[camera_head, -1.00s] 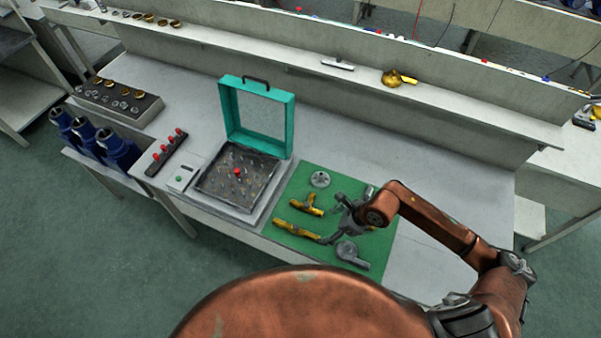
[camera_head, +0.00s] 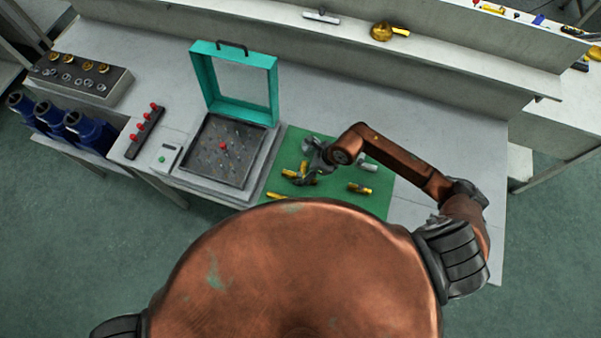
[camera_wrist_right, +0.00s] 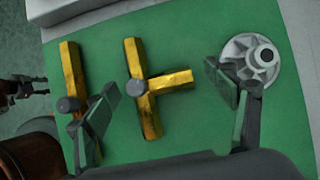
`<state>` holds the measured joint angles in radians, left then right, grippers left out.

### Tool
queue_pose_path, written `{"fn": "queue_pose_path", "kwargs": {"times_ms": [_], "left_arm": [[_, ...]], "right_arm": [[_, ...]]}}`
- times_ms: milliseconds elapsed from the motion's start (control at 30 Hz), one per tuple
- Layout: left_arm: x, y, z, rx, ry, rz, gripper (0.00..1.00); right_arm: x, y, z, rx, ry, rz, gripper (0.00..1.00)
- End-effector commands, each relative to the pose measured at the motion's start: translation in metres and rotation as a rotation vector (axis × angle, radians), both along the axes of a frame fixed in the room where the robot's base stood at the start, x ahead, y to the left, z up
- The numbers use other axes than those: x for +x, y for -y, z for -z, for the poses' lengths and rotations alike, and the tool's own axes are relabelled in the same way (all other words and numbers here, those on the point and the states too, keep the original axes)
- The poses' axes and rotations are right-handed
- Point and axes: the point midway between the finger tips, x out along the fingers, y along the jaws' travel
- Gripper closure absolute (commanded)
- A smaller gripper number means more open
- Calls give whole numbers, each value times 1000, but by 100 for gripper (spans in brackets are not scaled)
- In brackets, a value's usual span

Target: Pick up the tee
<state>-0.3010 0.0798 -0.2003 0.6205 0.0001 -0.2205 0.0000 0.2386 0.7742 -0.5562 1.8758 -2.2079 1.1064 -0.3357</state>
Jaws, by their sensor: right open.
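The yellow tee (camera_wrist_right: 150,88), with a round grey end on its left side, lies flat on the green mat (camera_wrist_right: 200,130) in the right wrist view. My right gripper (camera_wrist_right: 160,82) is open, with one finger left of the tee and the other right of it. I see no contact between fingers and tee, and cannot tell how high they are. In the head view my right gripper (camera_head: 303,165) is over the mat and hides most of the tee.
A longer yellow fitting (camera_wrist_right: 72,75) lies left of the tee, close to the left finger. A grey flanged disc (camera_wrist_right: 250,62) lies by the right finger. A brass piece (camera_head: 360,188) lies farther right on the mat. An open teal-lidded case (camera_head: 236,90) stands left of the mat.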

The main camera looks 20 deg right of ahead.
Motion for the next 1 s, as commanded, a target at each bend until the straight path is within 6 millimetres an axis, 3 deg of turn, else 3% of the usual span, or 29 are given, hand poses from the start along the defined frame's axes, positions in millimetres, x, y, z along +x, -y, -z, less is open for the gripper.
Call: {"fn": "queue_pose_path", "kwargs": {"times_ms": [133, 367, 1000], "left_arm": [[11, 0, -1, -1, 14, 2, 60], [7, 0, -1, 0, 9, 1, 60], [-1, -1, 0, 0, -2, 0, 60]], "right_arm": [[3, -4, 9, 1, 1, 0, 22], [3, -4, 9, 0, 0, -1, 23], [3, -4, 9, 0, 1, 0, 67]]}}
